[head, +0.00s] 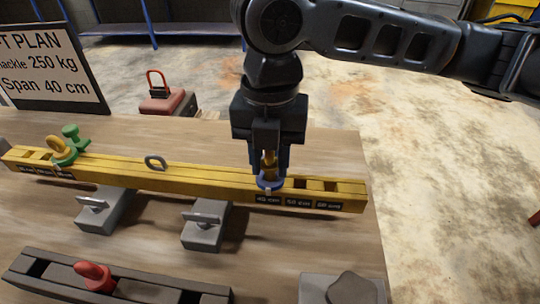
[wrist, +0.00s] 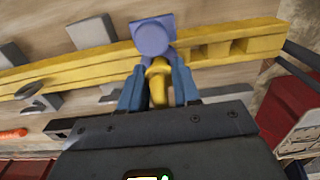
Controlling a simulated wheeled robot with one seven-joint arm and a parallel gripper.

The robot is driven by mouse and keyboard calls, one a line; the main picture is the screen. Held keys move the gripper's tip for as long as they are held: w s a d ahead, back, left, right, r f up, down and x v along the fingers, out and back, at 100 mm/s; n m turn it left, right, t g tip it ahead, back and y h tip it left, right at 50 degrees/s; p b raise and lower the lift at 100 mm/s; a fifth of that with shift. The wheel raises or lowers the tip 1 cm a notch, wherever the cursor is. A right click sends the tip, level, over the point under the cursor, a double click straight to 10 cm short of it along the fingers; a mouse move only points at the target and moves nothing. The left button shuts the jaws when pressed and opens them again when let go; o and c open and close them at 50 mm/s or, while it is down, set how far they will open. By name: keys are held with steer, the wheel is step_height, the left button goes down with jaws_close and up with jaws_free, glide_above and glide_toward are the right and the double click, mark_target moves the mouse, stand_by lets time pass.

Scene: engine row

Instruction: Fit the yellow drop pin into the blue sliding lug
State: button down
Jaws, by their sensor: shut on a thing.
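My gripper (head: 269,168) points down over the yellow beam (head: 200,181), and its jaws are shut on the yellow drop pin (head: 269,160). The pin also shows between the two blue-grey fingers in the wrist view (wrist: 158,82). The blue sliding lug (head: 270,184) sits on the beam right below the fingertips, by the "40 cm" label. In the wrist view the blue lug (wrist: 152,38) lies just beyond the pin, whose end overlaps its edge. I cannot tell whether the pin's tip is above the lug's hole or inside it.
A green lug (head: 74,138) with a yellow ring stands at the beam's left end. Grey clamps (head: 205,228) stand at the beam's front. A dark rail with a red knob (head: 94,276) lies in front. A sign (head: 52,68) reads "Span 40 cm"; a red shackle block (head: 167,98) is behind.

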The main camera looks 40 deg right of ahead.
steer(key=shift+f, duration=0.45)
steer(key=c, duration=0.7)
jaws_free()
step_height(320, 180, up, 8)
steer(key=shift+f, duration=0.1)
